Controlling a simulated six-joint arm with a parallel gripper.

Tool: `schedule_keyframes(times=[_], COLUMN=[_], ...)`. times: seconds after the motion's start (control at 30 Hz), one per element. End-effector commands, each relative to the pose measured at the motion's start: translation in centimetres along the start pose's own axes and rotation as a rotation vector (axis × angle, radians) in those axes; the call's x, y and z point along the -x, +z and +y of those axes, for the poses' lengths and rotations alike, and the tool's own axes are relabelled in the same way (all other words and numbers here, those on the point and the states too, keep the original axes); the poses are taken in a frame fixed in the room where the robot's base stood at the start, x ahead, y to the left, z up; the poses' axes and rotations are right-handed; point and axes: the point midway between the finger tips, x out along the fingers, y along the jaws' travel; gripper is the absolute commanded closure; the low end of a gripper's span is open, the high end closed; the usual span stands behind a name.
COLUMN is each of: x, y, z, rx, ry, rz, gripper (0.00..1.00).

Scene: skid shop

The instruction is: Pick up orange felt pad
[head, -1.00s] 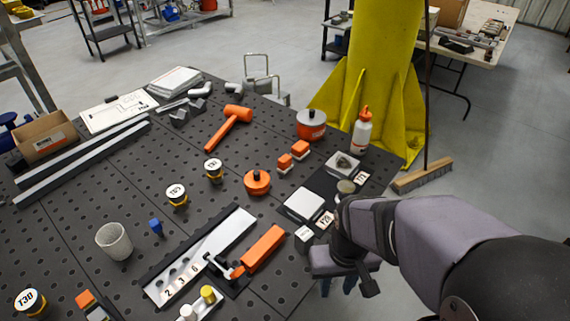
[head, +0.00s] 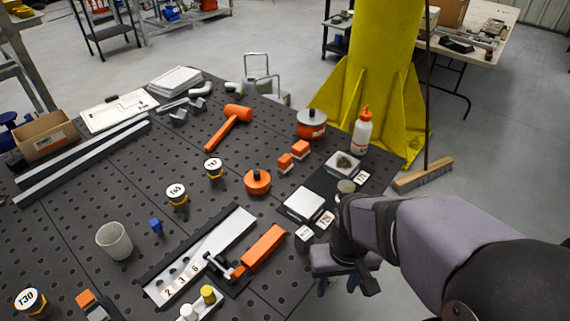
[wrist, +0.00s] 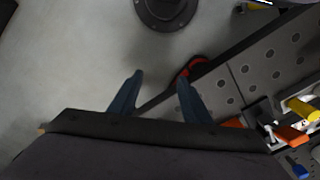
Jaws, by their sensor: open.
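No single thing is clearly marked as the orange felt pad. Two small orange blocks with pale bands, a nearer one (head: 285,163) and a farther one (head: 300,149), lie right of centre on the perforated table. Another small orange piece (head: 86,299) lies at the front left beside a grey-white block. My gripper (head: 336,286) hangs past the table's right edge, below my wrist, apart from these pieces. In the wrist view my gripper (wrist: 160,79) is open and empty, its blue fingers over floor and table edge. A red-orange thing (wrist: 192,68) is partly hidden behind one finger.
A white bottle (head: 362,131) stands at the right, near a yellow column (head: 375,60).

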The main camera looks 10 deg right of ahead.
Motion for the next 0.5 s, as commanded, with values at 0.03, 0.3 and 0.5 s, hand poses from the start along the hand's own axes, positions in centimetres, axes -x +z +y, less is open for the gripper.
schedule_keyframes(times=[0.03, 0.3, 0.5], x=[0.4, 4.2, 7.3], y=[-0.1, -0.2, -0.1], z=[0.0, 0.0, 0.0], rx=[0.0, 0.0, 0.0], ry=[0.0, 0.0, 0.0], rz=[0.004, 0.008, 0.007], gripper=[0.56, 0.56, 0.56])
